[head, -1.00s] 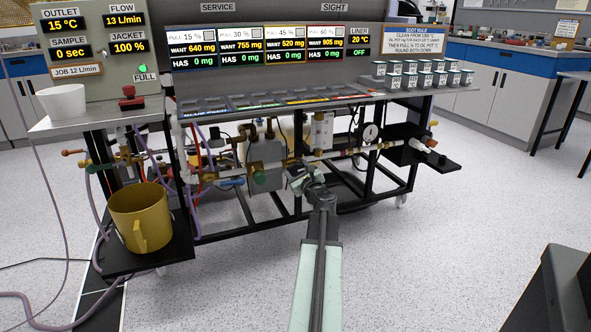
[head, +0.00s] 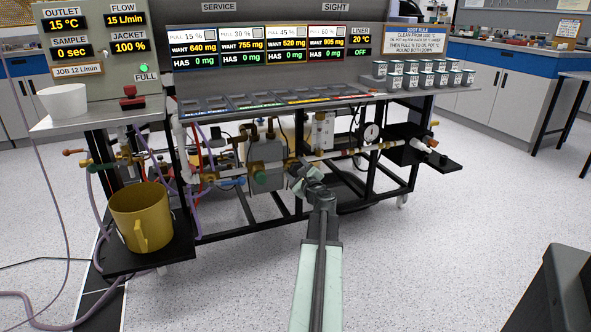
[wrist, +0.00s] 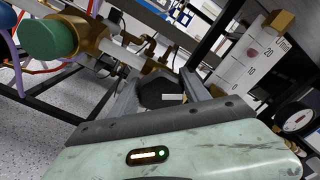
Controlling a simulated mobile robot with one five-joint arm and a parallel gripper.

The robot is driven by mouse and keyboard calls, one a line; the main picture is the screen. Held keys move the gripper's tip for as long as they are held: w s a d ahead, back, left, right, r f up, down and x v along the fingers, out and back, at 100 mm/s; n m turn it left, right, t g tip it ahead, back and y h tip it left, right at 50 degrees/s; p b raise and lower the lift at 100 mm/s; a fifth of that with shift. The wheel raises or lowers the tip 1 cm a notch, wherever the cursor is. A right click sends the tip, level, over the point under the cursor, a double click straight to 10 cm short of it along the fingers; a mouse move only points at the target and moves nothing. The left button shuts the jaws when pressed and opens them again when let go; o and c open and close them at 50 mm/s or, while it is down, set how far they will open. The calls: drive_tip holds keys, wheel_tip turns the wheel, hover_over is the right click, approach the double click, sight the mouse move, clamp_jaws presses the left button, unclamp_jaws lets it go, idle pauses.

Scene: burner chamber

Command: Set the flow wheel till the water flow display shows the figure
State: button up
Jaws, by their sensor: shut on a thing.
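The flow display (head: 125,20) on the grey panel at upper left reads 15 L/min. A label (head: 78,70) below it reads JOB 12 L/min. My gripper (head: 300,178) is at the pipework low on the front of the rig. In the wrist view my gripper (wrist: 165,97) has its fingers either side of a dark wheel (wrist: 160,92), shut on it. The wheel is mostly hidden behind my gripper in the head view. A flow tube with a scale (wrist: 250,55) stands right of the wheel, its red float near the 20 mark.
A brass valve with a green knob (wrist: 48,38) is left of the wheel, close to my gripper. A yellow jug (head: 140,217) stands on a low black shelf at left. A round gauge (head: 371,132) is on the pipework at right.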

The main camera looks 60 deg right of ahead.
drive_tip(key=shift+w, duration=0.1)
drive_tip(key=o, duration=1.4)
drive_tip(key=shift+a, duration=0.1)
drive_tip(key=v, duration=0.7)
drive_tip(key=shift+s+a, duration=0.2)
drive_tip(key=shift+s, duration=0.1)
